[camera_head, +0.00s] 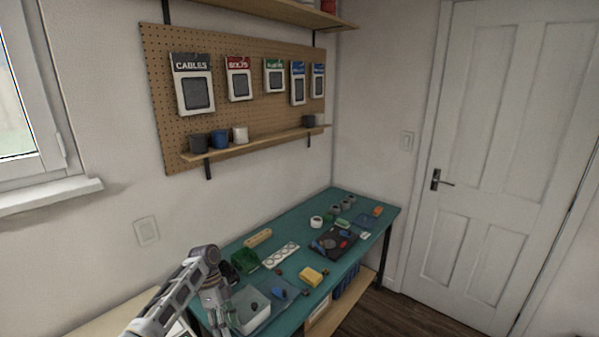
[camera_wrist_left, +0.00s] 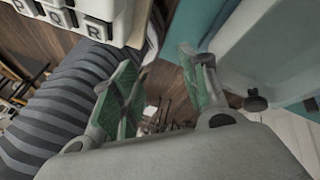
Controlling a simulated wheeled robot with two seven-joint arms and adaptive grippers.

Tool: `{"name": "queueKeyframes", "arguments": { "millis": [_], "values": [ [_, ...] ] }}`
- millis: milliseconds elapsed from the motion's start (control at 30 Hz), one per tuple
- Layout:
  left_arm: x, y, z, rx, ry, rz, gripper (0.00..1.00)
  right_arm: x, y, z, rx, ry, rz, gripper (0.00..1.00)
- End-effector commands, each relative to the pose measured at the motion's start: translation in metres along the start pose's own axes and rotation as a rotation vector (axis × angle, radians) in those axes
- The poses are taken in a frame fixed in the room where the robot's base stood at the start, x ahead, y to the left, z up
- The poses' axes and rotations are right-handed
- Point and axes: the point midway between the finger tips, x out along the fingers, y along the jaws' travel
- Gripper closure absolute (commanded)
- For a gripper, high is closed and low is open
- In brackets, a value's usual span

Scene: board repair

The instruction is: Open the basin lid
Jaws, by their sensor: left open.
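A pale grey box (camera_head: 250,318), which looks like the basin with its lid, stands at the near left end of the teal table. A small dark spot, possibly a knob, shows on its top. My left gripper (camera_head: 218,312) is just left of the box, pointing down. In the left wrist view my left gripper (camera_wrist_left: 155,95) is open, with green pads apart and nothing between them. A large pale surface (camera_wrist_left: 265,40), likely the box, is at right there, with a dark knob (camera_wrist_left: 256,101) near its lower edge. Whether the lid is shut is too small to tell.
The teal table (camera_head: 300,262) carries a yellow block (camera_head: 311,277), a white strip with round holes (camera_head: 281,255), a green piece (camera_head: 245,261) and a dark mat (camera_head: 330,246). In the left wrist view lettered white blocks (camera_wrist_left: 75,15) and a striped grey thing (camera_wrist_left: 65,95) are at left.

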Motion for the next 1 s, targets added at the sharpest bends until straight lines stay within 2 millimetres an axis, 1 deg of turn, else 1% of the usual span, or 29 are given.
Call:
{"name": "queueKeyframes", "arguments": {
  "millis": [33, 100, 367, 600, 800, 1000],
  "values": [
    [0.010, 0.002, -0.003, -0.012, -0.007, -0.005, 0.56, 0.000, 0.000, 0.000, 0.000, -0.001, 0.000, 0.60],
    [0.021, 0.005, -0.006, -0.034, -0.017, -0.014, 0.56, 0.000, 0.000, 0.001, 0.000, -0.001, 0.000, 0.60],
    [0.057, 0.016, -0.017, -0.120, -0.045, -0.057, 0.56, 0.000, 0.000, 0.001, 0.000, -0.001, 0.000, 0.60],
    [0.088, 0.032, -0.027, -0.213, -0.059, -0.112, 0.56, 0.000, 0.000, 0.001, 0.000, -0.001, 0.000, 0.60],
    [0.110, 0.048, -0.035, -0.303, -0.061, -0.167, 0.56, 0.000, 0.000, 0.001, 0.000, -0.001, 0.000, 0.60],
    [0.127, 0.066, -0.041, -0.399, -0.052, -0.225, 0.56, 0.000, 0.000, 0.001, 0.000, -0.001, 0.000, 0.60]
  ]
}}
